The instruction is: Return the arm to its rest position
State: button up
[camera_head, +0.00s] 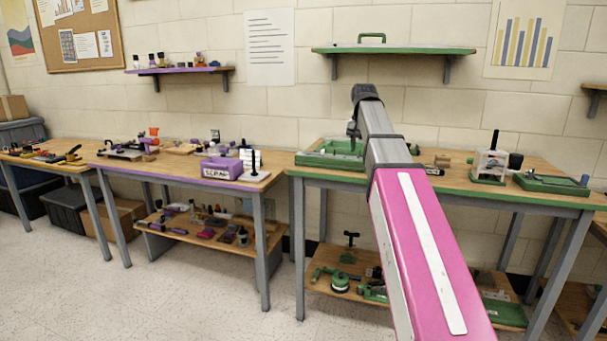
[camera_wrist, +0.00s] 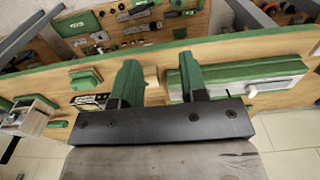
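My arm, with a pink link and grey joints, reaches forward over the green-edged bench (camera_head: 470,185) in the head view. My gripper (camera_head: 353,130) hangs at its far end near the green tray (camera_head: 318,160); its fingers are too small there to read. In the wrist view my gripper (camera_wrist: 159,68) shows two green fingers standing well apart with nothing held between them. The wooden bench (camera_wrist: 215,48) with its green edge lies beyond the fingers.
A clear-sided fixture (camera_head: 490,163) and a green flat box (camera_head: 552,184) stand on the right of the bench. A purple scrap bin (camera_head: 222,168) sits on the left bench. A green wall shelf (camera_head: 395,49) is behind my arm. Floor (camera_head: 190,285) at front left is clear.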

jog(key=s+f+n, duration=0.1)
jog(key=s+f, duration=0.3)
jog(key=f, duration=0.8)
jog(key=s+f+n, duration=0.1)
jog(key=s+f, duration=0.3)
jog(key=f, duration=0.8)
jog(key=s+f, duration=0.4)
jog(key=f, duration=0.8)
jog(key=s+f+n, duration=0.1)
jog(key=s+f, duration=0.8)
jog(key=f, duration=0.2)
jog(key=shift+a+n, duration=0.3)
